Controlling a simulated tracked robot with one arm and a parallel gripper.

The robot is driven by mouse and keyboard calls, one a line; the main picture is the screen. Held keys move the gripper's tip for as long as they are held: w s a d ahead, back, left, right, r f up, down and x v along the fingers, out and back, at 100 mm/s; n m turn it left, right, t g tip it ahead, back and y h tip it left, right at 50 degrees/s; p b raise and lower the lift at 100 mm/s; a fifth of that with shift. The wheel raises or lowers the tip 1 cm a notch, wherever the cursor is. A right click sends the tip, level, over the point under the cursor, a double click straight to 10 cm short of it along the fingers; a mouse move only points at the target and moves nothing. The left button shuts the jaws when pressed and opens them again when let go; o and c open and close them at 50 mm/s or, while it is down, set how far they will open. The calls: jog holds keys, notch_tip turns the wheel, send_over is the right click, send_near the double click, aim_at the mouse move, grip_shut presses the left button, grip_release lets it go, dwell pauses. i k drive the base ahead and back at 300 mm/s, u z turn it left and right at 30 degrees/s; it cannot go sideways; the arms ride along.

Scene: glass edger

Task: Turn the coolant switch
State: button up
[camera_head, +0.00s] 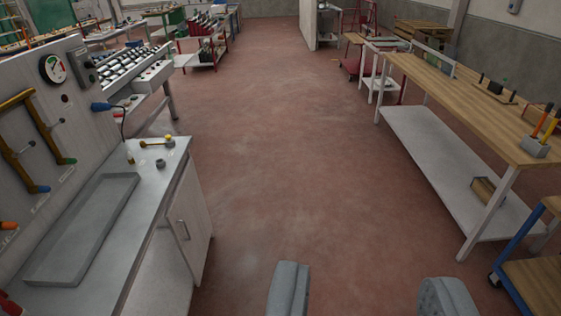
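My gripper (366,292) shows at the bottom edge as two grey fingers, wide apart and empty, over bare floor. No switch can be made out for certain as the coolant switch. On the grey panel (85,125) at the left, a small dark box (83,69) sits just right of a round gauge (54,69). A small dark red round part (66,98) is below them. My gripper is well to the right of this panel and apart from everything.
A white counter (150,195) with a shallow grey tray (45,277) juts out below the panel; its cabinet door (192,222) faces the aisle. A wooden-topped bench (455,98) lines the right. A blue-framed cart (515,268) stands lower right. The red floor (285,130) between is clear.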

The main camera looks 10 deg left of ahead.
aim_at(89, 64)
jog(key=z, duration=0.1)
jog(key=i, duration=2.65)
jog(key=u, duration=0.4)
jog(key=i, duration=1.25)
jog(key=u, duration=1.2)
jog(key=i, duration=0.9)
jog(key=u, duration=0.95)
jog(key=i, duration=0.55)
jog(key=u, duration=0.2)
jog(key=k, duration=0.95)
jog(key=u, duration=0.2)
jog(key=i, duration=0.5)
